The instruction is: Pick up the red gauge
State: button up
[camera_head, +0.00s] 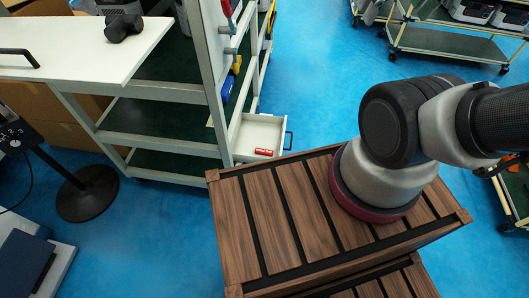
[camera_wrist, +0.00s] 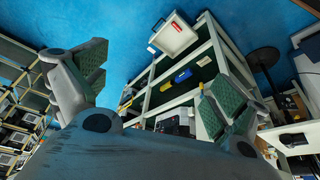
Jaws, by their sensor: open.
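A small red object, which looks like the red gauge (camera_head: 264,151), lies in an open white drawer (camera_head: 279,132) at the near end of a shelf unit, in the middle of the head view. The gripper is outside the head view.
A white-topped shelf unit (camera_head: 165,92) with dark green shelves stands at left. My arm is above a brown slatted wooden surface (camera_head: 268,215), close to the drawer. A black round-footed stand (camera_head: 88,193) is at far left. Blue floor (camera_head: 330,70) lies open beyond the drawer.

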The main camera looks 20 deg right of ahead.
aim_at(262, 151)
jog(key=i+l+u, duration=0.25)
jog(key=l, duration=0.7)
jog(key=l+u, duration=0.2)
jog(key=l, duration=0.7)
